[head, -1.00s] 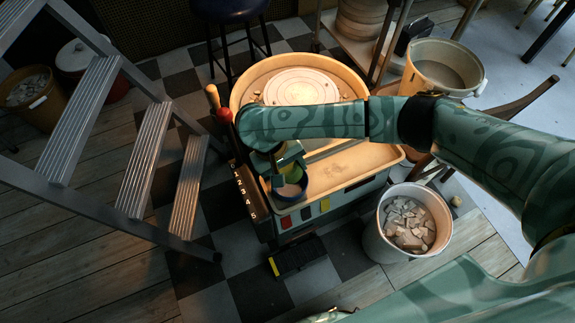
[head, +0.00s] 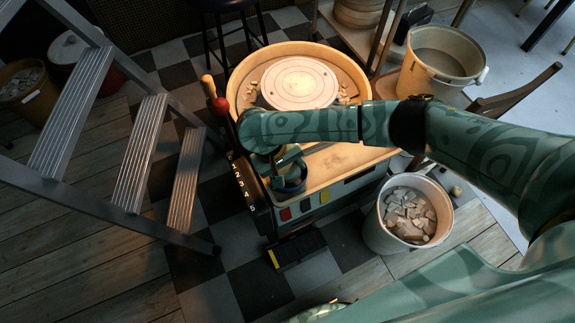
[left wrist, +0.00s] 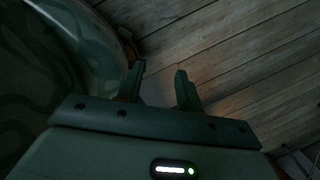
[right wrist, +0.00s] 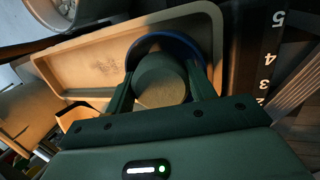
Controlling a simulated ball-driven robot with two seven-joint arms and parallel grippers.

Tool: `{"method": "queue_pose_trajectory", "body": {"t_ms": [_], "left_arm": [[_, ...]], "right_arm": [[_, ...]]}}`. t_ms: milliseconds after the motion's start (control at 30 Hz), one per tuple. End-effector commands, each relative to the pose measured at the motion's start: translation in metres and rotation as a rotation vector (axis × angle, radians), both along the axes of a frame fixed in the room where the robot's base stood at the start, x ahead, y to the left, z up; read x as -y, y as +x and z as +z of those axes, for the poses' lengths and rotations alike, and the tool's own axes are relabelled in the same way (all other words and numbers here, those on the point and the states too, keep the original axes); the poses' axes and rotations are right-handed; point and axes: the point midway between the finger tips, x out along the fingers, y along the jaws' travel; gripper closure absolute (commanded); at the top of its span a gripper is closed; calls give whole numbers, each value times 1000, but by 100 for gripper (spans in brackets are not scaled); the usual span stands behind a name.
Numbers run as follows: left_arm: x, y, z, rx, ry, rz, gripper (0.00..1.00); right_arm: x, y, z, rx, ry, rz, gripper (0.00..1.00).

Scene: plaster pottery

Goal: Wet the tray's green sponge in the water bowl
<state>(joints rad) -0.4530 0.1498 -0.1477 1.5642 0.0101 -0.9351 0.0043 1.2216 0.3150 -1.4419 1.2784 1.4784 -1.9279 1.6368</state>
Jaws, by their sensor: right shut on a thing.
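My right gripper (right wrist: 162,92) is shut on a round, dull green-brown sponge (right wrist: 160,78), seen between its fingers in the right wrist view. A dark blue bowl (right wrist: 183,42) surrounds the sponge from this view, so the sponge is in or just over it; the water is hard to make out. In the head view the gripper (head: 286,160) points down at the blue bowl (head: 296,188), which sits at the near left end of the tan tray (head: 340,160). The sponge is hidden there. My left gripper (left wrist: 160,86) is open and empty over the plank floor.
The potter's wheel (head: 300,82) stands behind the tray. A bucket of plaster pieces (head: 380,232) is at the right, an empty-looking bucket (head: 440,65) farther back. A metal stepladder (head: 140,150) stands at the left. A black pedal (head: 297,250) lies on the checkered floor.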

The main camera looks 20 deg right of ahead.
Motion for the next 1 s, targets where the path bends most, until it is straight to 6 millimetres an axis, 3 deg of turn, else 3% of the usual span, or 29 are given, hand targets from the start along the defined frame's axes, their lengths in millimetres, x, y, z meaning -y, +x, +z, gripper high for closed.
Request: {"method": "queue_pose_trajectory", "body": {"t_ms": [467,1000], "left_arm": [[0,-3,-1,-2,-3,4,64],[-1,-51,-22,-44,-35,60,64]], "right_arm": [[0,0,2,0,0,0,64],[-1,0,15,1,1,-1,64]]}}
